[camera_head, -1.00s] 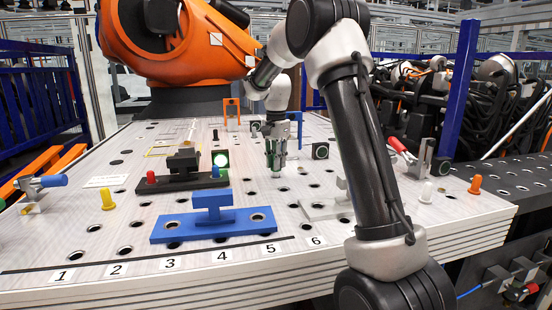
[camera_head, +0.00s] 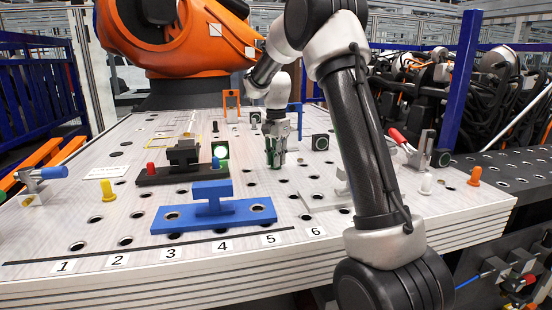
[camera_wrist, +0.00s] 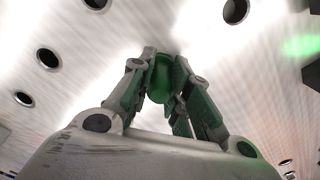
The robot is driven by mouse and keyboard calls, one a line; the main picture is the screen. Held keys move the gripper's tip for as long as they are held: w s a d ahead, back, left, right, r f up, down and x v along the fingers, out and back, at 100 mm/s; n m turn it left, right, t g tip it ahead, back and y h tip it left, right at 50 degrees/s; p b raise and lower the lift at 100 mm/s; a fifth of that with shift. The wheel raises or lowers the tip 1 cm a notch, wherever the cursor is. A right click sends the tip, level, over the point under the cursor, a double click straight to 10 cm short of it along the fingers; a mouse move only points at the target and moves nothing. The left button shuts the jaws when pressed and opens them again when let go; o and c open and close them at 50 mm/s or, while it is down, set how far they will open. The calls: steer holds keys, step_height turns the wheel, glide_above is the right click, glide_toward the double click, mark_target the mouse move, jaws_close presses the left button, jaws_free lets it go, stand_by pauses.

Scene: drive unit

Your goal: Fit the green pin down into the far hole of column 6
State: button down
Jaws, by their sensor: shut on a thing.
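My gripper (camera_head: 275,163) is over the middle-right of the pale perforated table (camera_head: 110,226), fingers pointing down. In the wrist view its fingers (camera_wrist: 168,82) are closed around the green pin (camera_wrist: 160,78), whose rounded green body shows between them. In the head view the pin is mostly hidden by the fingers, and I cannot tell how far its lower end is from the table. The number 6 label (camera_head: 316,231) is at the front edge. I cannot tell for certain which hole is column 6's far hole.
A blue fixture (camera_head: 213,216) and a black fixture (camera_head: 183,174) stand left of the gripper. Dark square blocks (camera_head: 320,142) stand behind right. A grey fixture (camera_head: 325,201) is partly behind my arm. Yellow (camera_head: 109,191), white (camera_head: 427,184) and orange (camera_head: 474,176) pins stand apart.

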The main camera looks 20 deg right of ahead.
steer(key=c, duration=1.3)
jaws_free()
steer(key=shift+o, duration=0.2)
step_height(320, 180, up, 12)
steer(key=shift+w+n, duration=0.3)
steer(key=shift+n, duration=0.5)
steer(key=s+a+f+n+t, duration=0.1)
steer(key=s+n, duration=0.5)
steer(key=s, duration=1.2)
steer(key=s+f+n+t, duration=0.2)
steer(key=s+n, duration=0.4)
steer(key=s, duration=1.3)
steer(key=shift+a+f+t, duration=0.4)
steer(key=shift+t, duration=0.3)
